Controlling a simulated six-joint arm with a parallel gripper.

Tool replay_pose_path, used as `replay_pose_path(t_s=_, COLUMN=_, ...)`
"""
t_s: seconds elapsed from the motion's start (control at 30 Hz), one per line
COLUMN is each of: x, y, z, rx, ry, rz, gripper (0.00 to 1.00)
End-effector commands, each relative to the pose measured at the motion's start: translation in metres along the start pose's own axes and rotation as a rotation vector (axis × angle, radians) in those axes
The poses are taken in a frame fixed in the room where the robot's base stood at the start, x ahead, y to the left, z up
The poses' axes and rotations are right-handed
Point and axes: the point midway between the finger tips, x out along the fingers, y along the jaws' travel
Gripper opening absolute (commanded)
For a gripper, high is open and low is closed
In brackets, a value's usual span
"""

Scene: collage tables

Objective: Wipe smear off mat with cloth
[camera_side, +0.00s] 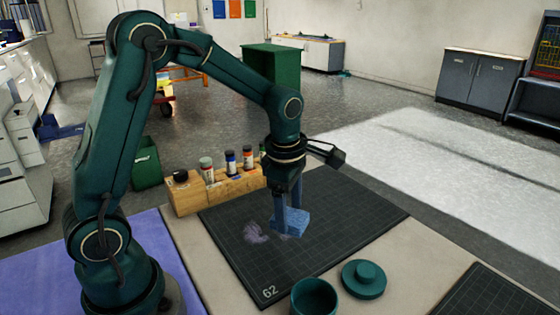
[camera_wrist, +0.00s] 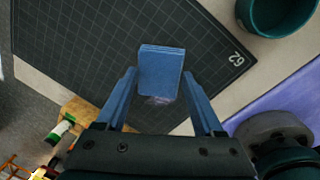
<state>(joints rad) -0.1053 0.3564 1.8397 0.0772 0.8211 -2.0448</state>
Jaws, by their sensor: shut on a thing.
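My gripper (camera_side: 290,212) points down over the dark gridded mat (camera_side: 340,220), with its blue fingers closed on a folded blue cloth (camera_side: 294,223). In the wrist view the cloth (camera_wrist: 161,70) sits between the fingertips (camera_wrist: 159,76). The cloth is at or just above the mat surface; I cannot tell whether it touches. A pale purple-grey smear (camera_side: 255,232) lies on the mat just left of the cloth in the side view. In the wrist view, part of the smear (camera_wrist: 160,100) shows beside the cloth's lower edge. The mat is marked 62.
A wooden rack (camera_side: 215,190) with several bottles stands along the mat's back left edge. A green cup (camera_side: 314,297) and a green lid (camera_side: 363,279) stand at the mat's front edge. A second dark mat (camera_side: 490,292) lies at front right. The mat's right part is clear.

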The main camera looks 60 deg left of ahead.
Motion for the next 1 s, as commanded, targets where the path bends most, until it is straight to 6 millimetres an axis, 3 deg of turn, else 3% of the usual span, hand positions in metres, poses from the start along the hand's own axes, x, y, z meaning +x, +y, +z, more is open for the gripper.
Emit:
replay_pose_path(t_s=0.17, x=0.001, y=0.001, z=-0.008, rx=-0.065, ry=0.008, rz=-0.009, gripper=0.0)
replay_pose_path(t_s=0.5, x=0.005, y=0.023, z=-0.086, rx=-0.42, ry=0.051, rz=-0.029, gripper=0.0)
replay_pose_path(t_s=0.6, x=0.005, y=0.026, z=-0.101, rx=-0.472, ry=0.058, rz=-0.03, gripper=0.0)
replay_pose_path(t_s=1.0, x=0.03, y=0.022, z=-0.109, rx=-0.497, ry=0.063, rz=-0.034, gripper=0.0)
